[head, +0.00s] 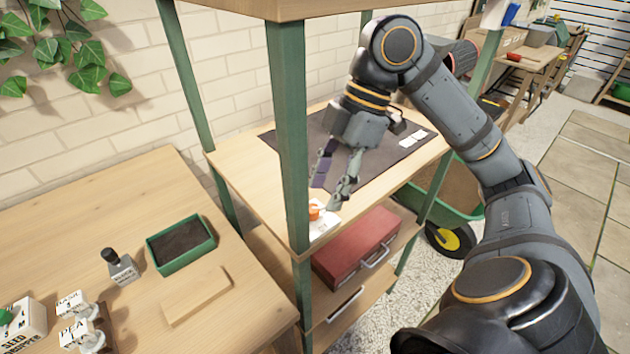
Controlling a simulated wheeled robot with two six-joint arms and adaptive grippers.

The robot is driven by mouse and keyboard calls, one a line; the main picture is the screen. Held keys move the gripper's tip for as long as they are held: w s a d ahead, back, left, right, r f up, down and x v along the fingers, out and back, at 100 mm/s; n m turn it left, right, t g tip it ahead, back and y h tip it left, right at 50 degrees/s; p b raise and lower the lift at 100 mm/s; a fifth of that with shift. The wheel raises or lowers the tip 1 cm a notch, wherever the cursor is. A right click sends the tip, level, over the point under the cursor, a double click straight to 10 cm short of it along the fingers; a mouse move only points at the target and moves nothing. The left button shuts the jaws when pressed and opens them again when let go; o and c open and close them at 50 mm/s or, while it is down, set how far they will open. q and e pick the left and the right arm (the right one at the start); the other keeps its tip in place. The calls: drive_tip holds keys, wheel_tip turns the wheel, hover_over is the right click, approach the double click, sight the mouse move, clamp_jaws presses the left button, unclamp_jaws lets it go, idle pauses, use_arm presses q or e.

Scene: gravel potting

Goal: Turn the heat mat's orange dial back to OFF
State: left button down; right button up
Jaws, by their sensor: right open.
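The orange dial (314,211) sits on a small white control box (326,224) at the front left corner of the wooden shelf. The dark heat mat (390,172) lies behind it on the same shelf. My right gripper (331,196) is open and points down just above and behind the dial, with its fingers apart. I cannot tell whether a fingertip touches the dial. The green shelf post hides part of the box's left side, and the dial's marking is too small to read. My left gripper is not in view.
The green post (291,140) stands close left of the dial. A red toolbox (357,246) is on the shelf below. The left table holds a green soil tray (181,244), a block stamp (120,267) and a wooden block (196,296). A green wheelbarrow (459,207) stands behind the shelf.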

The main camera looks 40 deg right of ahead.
sight(312, 207)
drive_tip(key=shift+w+a+f, duration=0.1)
drive_tip(key=shift+a+f, duration=0.9)
drive_tip(key=shift+a, duration=0.2)
drive_tip(key=shift+a+f, duration=0.1)
drive_tip(key=shift+f, duration=0.3)
drive_tip(key=shift+c, duration=0.2)
clamp_jaws()
